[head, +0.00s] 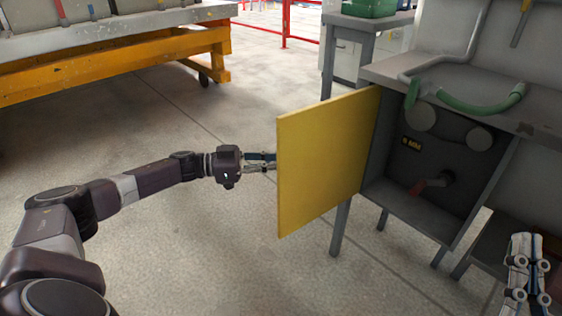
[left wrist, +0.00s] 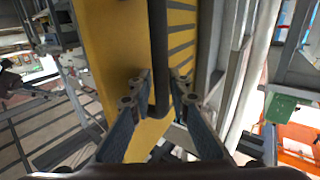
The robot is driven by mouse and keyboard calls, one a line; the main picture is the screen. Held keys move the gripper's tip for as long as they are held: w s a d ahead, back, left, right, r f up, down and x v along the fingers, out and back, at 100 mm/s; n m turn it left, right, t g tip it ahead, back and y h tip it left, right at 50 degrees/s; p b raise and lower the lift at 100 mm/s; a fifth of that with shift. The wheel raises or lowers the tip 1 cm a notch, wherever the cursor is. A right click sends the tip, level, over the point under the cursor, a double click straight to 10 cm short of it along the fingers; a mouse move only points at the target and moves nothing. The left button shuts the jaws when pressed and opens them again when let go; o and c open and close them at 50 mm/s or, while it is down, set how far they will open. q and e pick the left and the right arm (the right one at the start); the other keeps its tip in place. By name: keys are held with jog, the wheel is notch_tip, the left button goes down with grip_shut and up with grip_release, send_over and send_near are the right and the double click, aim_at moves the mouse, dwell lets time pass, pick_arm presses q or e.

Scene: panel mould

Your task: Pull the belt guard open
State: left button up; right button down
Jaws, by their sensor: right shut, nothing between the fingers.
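The belt guard is a yellow hinged panel (head: 322,165). It stands swung out from the front of a grey machine housing, whose inside shows. In the left wrist view the yellow panel (left wrist: 118,45) fills the middle, with a dark bar handle (left wrist: 158,50) on it. My left gripper (head: 272,161) is at the panel's handle side, its tips partly hidden by the panel. In the left wrist view its fingers (left wrist: 160,88) lie close on both sides of the handle and appear closed on it. My right gripper (head: 526,245) is shut and empty at the lower right, apart from the panel.
A grey bench with a green bin (head: 370,8) stands behind. An orange-framed table (head: 115,65) is at the back left. The floor left of the panel is clear.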

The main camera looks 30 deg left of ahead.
pick_arm(q)
jog(key=shift+o, duration=1)
jog(key=shift+f, duration=0.1)
jog(key=shift+s+a, duration=0.1)
jog(key=shift+a, duration=0.05)
jog(key=v, duration=1.1)
jog(key=shift+s+a, duration=0.25)
